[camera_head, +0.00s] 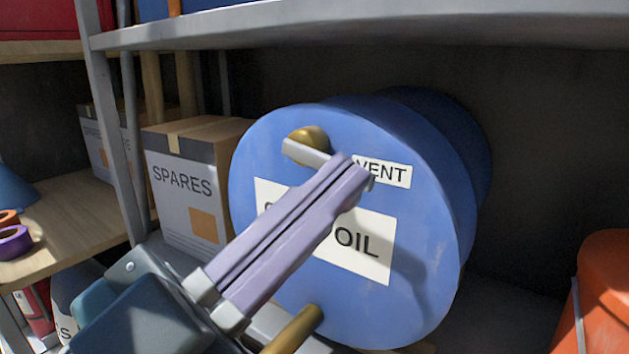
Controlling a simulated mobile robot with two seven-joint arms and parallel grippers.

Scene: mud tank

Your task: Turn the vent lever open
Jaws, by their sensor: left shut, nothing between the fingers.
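A blue drum (420,240) lies on its side with its round end facing me. A white VENT label (393,174) and a larger OIL label (375,262) are on that end, both partly hidden. The vent lever (305,152) is a pale bar on a brass boss (309,136) near the top of the end, slanting slightly down to the right. My left gripper (355,176) is shut and empty. Its purple fingertips overlap the lever's right part and hide some of it; I cannot tell if they touch. My right gripper is not in view.
A brass spout (293,332) sticks out low on the drum, close to my left gripper. A SPARES box (185,190) stands left of the drum. A grey shelf (370,24) runs above. An orange container (603,290) stands at the right.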

